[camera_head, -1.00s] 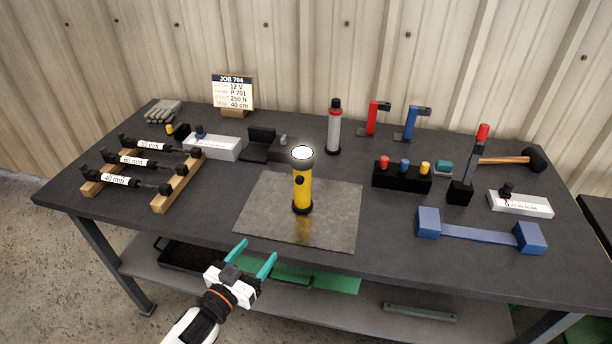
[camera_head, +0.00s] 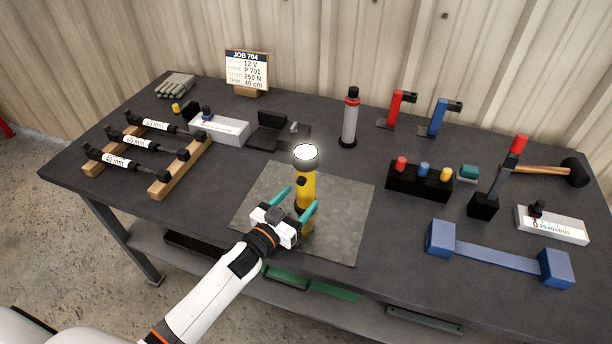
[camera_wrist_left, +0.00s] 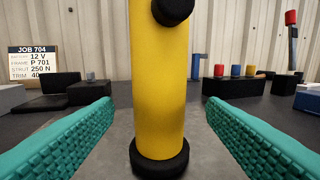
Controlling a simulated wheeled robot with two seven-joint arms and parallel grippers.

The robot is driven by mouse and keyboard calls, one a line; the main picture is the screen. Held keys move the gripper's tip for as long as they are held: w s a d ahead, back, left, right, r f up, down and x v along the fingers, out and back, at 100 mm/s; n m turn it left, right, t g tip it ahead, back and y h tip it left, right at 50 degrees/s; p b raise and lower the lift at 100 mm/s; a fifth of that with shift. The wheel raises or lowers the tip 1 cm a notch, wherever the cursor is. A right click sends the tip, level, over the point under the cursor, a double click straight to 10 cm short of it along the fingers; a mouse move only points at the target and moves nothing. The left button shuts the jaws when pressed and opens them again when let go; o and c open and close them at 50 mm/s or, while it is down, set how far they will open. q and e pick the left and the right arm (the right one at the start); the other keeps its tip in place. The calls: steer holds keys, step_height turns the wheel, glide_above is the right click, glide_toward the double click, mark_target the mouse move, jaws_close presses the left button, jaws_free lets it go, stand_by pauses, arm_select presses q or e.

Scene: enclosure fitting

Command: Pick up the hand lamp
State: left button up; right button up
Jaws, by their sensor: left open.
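The yellow hand lamp (camera_head: 308,186) stands upright on the grey mat (camera_head: 347,205), with its lit white lens facing up. In the left wrist view the lamp's yellow body (camera_wrist_left: 160,85) stands between the two teal fingers, with its black base ring below and a black knob at the top edge. My left gripper (camera_head: 296,202) is open at the lamp's lower body, with a gap on both sides in the wrist view. The gripper partly hides the lamp's lower part in the head view. My right gripper is not in view.
Gas strut rack (camera_head: 181,168) and a white box (camera_head: 221,130) are at the left. A grey-red canister (camera_head: 350,120) stands behind the lamp. A black holder with coloured knobs (camera_head: 419,183) and a blue bar (camera_head: 498,254) are at the right. The mat around the lamp is clear.

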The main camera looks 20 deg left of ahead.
mark_target(308, 188)
arm_select(q)
steer(key=shift+w+d, duration=0.1)
steer(key=shift+w, duration=0.3)
steer(key=x, duration=0.1)
steer(key=p+x, duration=0.1)
steer(key=x, duration=0.2)
steer(key=shift+w+r, duration=0.1)
steer(key=shift+r, duration=0.15)
steer(key=shift+w+d+f, duration=0.1)
steer(key=shift+w+d, duration=0.05)
steer(key=shift+w, duration=0.35)
steer(key=c, duration=1.2)
steer(key=shift+c, duration=0.6)
